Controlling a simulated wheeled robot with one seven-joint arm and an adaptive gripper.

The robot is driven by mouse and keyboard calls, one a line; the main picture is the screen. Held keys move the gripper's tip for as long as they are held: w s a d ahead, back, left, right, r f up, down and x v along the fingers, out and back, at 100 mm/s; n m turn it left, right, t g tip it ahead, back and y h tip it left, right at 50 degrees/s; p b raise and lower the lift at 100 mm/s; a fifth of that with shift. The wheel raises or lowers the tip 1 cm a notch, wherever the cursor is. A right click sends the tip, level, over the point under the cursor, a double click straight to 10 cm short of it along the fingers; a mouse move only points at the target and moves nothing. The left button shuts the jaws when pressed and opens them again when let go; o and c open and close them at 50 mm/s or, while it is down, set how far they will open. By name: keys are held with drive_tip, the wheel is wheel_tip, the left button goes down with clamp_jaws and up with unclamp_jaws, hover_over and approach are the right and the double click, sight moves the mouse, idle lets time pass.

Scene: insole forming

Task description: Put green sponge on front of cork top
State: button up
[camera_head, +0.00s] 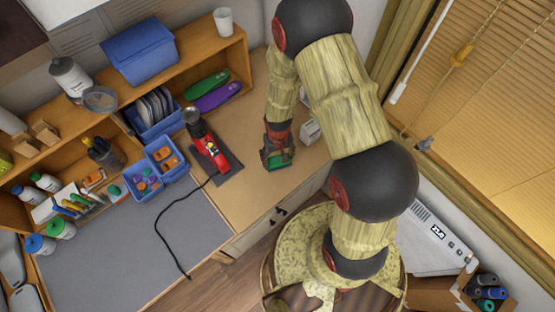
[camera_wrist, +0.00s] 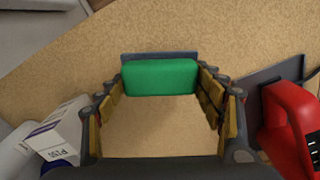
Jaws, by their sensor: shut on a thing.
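The green sponge (camera_wrist: 160,77) is a green block with rounded corners, held between the fingertips of my gripper (camera_wrist: 160,88) in the wrist view. In the head view the sponge (camera_head: 278,163) shows as a small green patch under my gripper (camera_head: 277,153), which points down. The cork top (camera_head: 262,191) is the tan speckled counter surface. The gripper is over its right part, right of the red tool. I cannot tell whether the sponge touches the cork top (camera_wrist: 160,132) or hangs just above it.
The red tool (camera_head: 213,150) on a dark mat (camera_head: 225,167) is close left of my gripper, with a black cord. A white box (camera_head: 309,132) is close on its right. A shelf with insoles (camera_head: 207,85) stands behind. The cork top's front is bare.

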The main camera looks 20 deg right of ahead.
sight(278, 161)
drive_tip(key=shift+w+d+f, duration=0.1)
drive_tip(key=shift+w+f, duration=0.3)
drive_tip(key=shift+f, duration=0.15)
drive_tip(key=shift+w+f, duration=0.15)
drive_tip(key=shift+f, duration=1.45)
drive_tip(key=shift+f, duration=0.1)
drive_tip(key=o, duration=1)
drive_tip(key=shift+o, duration=0.2)
